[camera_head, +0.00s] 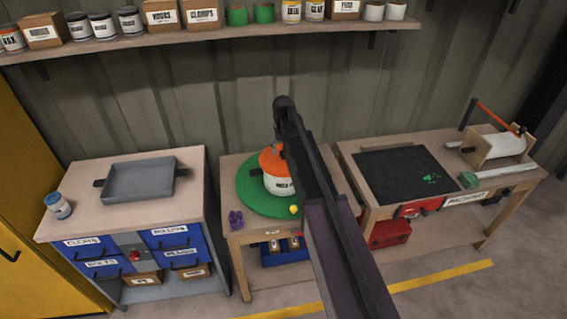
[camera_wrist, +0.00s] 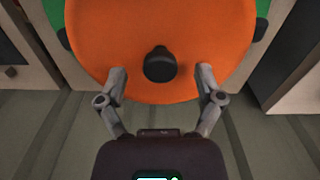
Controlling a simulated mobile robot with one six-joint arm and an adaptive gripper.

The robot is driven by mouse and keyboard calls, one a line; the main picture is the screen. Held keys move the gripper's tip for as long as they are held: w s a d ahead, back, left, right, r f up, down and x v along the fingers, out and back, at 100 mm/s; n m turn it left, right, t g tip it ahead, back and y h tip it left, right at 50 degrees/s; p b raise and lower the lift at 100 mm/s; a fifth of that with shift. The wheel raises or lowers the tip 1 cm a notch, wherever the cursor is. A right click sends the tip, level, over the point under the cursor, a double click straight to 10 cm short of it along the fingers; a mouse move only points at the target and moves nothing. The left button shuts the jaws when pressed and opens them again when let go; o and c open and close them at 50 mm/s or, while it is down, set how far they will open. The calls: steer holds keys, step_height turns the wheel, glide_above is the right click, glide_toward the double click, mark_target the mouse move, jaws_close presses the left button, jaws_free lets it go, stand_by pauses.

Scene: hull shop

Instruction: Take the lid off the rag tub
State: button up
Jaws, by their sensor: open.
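The rag tub (camera_head: 279,185) is a white tub with dark lettering, standing on a round green mat (camera_head: 250,196) on the middle bench. Its orange lid (camera_head: 270,158) is on top. In the wrist view the lid (camera_wrist: 200,35) fills the upper middle, with a black round knob (camera_wrist: 159,65) at its centre. My gripper (camera_wrist: 160,75) is open, its two grey fingers on either side of the knob with gaps to it. In the head view my arm hides the right part of the tub and the gripper itself.
A yellow ball (camera_head: 294,210) and a purple item (camera_head: 236,219) lie near the bench's front edge. A grey tray (camera_head: 139,180) and a jar (camera_head: 58,205) stand on the left cabinet. The right bench has a black mat (camera_head: 405,174). A loaded shelf (camera_head: 200,38) runs above.

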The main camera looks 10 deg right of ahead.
steer(key=shift+f+b, duration=0.4)
steer(key=shift+f, duration=0.3)
jaws_close()
